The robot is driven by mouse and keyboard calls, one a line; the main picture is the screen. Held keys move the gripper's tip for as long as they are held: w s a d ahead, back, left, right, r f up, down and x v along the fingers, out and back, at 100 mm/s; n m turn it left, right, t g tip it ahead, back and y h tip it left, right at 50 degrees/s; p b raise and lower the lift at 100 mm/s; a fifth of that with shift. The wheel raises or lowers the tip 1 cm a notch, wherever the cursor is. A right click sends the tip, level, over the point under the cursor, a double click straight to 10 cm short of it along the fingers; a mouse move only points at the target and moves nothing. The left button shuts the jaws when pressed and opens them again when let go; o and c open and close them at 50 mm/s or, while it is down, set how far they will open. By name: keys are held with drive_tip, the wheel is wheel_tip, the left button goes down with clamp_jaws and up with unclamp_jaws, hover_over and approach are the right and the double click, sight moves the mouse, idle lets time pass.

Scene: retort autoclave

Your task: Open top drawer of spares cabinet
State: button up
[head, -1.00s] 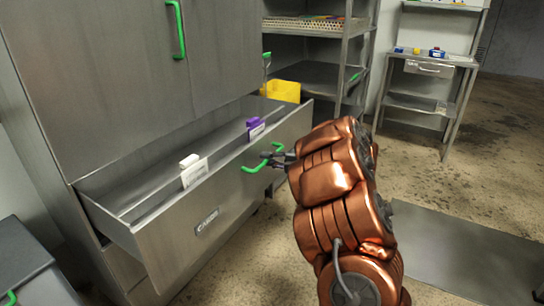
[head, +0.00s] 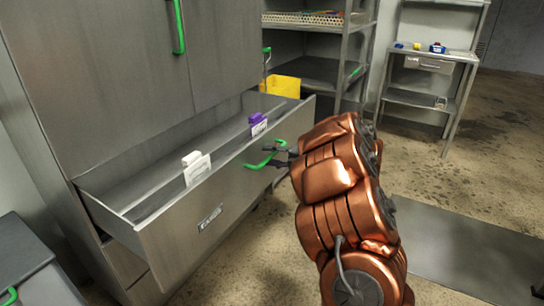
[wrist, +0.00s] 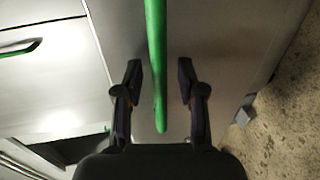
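The grey steel cabinet (head: 110,80) stands at the left in the head view. The drawer (head: 175,240) below its tall doors is pulled far out. The drawer's green bar handle (head: 262,161) is on its front face. In the wrist view the handle (wrist: 155,60) runs between the fingers. My gripper (head: 276,151) is at the handle; in the wrist view my gripper (wrist: 158,70) has its fingers apart, one on each side of the handle, with visible gaps. A white block (head: 191,158) and a purple block (head: 258,118) with tags sit at the drawer.
A yellow bin (head: 281,86) shows behind the drawer, beside a steel rack (head: 345,60). A steel side table (head: 440,60) stands at the back right. A grey box (head: 30,250) is at the lower left. Floor at the right is clear, with a grey mat (head: 450,250).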

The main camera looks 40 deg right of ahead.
drive_tip(key=v, duration=1.2)
idle(0.6)
